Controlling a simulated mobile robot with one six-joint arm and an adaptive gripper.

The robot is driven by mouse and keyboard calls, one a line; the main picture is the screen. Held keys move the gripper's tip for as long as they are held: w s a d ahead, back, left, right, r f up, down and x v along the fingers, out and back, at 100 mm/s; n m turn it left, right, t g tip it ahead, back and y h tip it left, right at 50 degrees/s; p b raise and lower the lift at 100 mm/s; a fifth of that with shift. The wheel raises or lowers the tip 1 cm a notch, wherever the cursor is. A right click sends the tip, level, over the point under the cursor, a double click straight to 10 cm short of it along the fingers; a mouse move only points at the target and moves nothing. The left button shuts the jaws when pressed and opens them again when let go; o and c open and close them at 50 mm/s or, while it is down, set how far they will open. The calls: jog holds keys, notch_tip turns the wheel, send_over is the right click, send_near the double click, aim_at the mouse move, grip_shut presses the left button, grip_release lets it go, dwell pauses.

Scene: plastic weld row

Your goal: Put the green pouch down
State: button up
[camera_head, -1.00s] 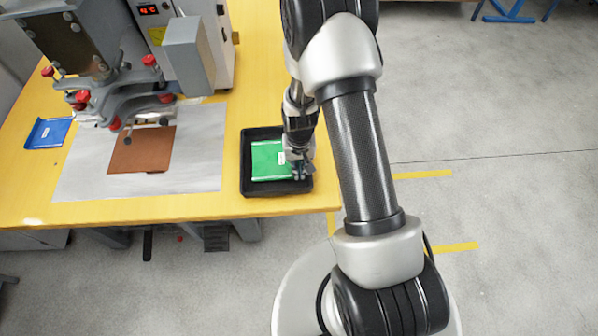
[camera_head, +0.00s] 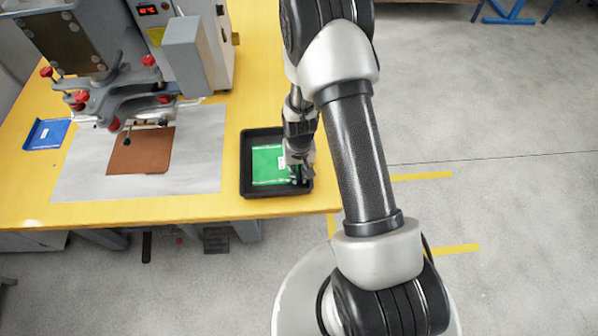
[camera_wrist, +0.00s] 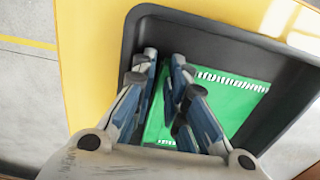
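The green pouch (camera_head: 268,168) lies in the black tray (camera_head: 246,181) near the table's right front corner. It looks flat on the tray's floor. In the wrist view the pouch (camera_wrist: 232,98) shows a white ribbed edge, and my fingers hide part of it. My gripper (camera_head: 299,175) points down over the right side of the pouch, inside the tray. Whether a finger touches the pouch cannot be told.
A welding machine (camera_head: 130,60) with red knobs stands on the yellow table (camera_head: 120,211). A brown sheet (camera_head: 140,151) lies on a grey mat (camera_head: 90,180) left of the tray.

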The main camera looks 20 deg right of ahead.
jog(key=s+a+r+n+t+p, duration=0.1)
jog(key=s+r+p, duration=0.15)
jog(key=r, duration=1.45)
jog(key=s+a+r+n+t+p, duration=0.1)
jog(key=s+a+r, duration=0.15)
jog(key=r, duration=1.35)
jog(key=s+r+t, duration=0.1)
jog(key=s+r, duration=0.4)
jog(key=s, duration=0.2)
jog(key=s+a+r+n+t, duration=0.1)
jog(key=s+r, duration=0.4)
jog(key=s, duration=0.3)
jog(key=shift+a+t, duration=0.25)
jog(key=shift+t, duration=0.05)
